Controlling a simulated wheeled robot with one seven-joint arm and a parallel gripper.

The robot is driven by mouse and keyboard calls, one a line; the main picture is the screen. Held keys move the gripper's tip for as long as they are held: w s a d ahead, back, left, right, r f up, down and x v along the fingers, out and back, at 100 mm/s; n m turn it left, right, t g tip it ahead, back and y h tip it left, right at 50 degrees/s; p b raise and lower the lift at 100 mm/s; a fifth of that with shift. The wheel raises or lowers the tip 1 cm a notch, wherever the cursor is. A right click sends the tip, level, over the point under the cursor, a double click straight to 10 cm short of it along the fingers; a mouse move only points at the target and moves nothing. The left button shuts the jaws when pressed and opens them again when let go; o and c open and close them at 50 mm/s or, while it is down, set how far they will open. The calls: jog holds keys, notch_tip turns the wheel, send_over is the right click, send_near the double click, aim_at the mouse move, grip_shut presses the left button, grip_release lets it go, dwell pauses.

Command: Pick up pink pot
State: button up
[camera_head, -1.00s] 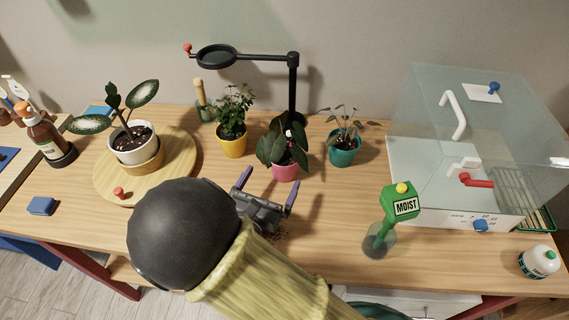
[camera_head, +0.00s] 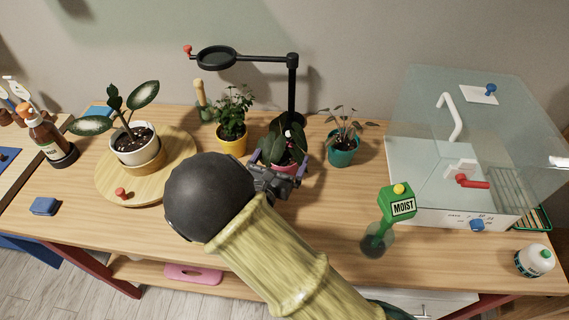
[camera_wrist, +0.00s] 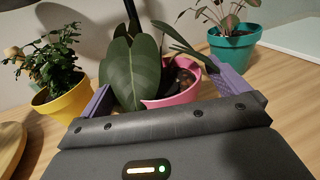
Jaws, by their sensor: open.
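The pink pot (camera_head: 292,167) holds a plant with broad dark green leaves and stands upright on the table between a yellow pot and a teal pot. In the wrist view the pink pot (camera_wrist: 178,91) is straight ahead, its left side covered by a large leaf. My gripper (camera_head: 279,158) is open, with its purple fingers on either side of the pink pot. In the wrist view the fingers of my gripper (camera_wrist: 165,92) reach toward the pot's left and right sides. I cannot tell whether they touch it.
The yellow pot (camera_head: 234,143) is close on the left and the teal pot (camera_head: 342,154) close on the right. A black magnifier stand (camera_head: 292,85) rises behind. A green moisture meter (camera_head: 397,205) and a glass case (camera_head: 440,190) stand right. A wooden round board (camera_head: 118,187) is left.

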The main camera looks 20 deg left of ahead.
aim_at(285, 155)
jog(key=shift+w, duration=1.2)
jog(key=c, duration=1.2)
jog(key=shift+o, duration=0.2)
jog(key=shift+r, duration=0.15)
notch_tip(285, 155, up, 10)
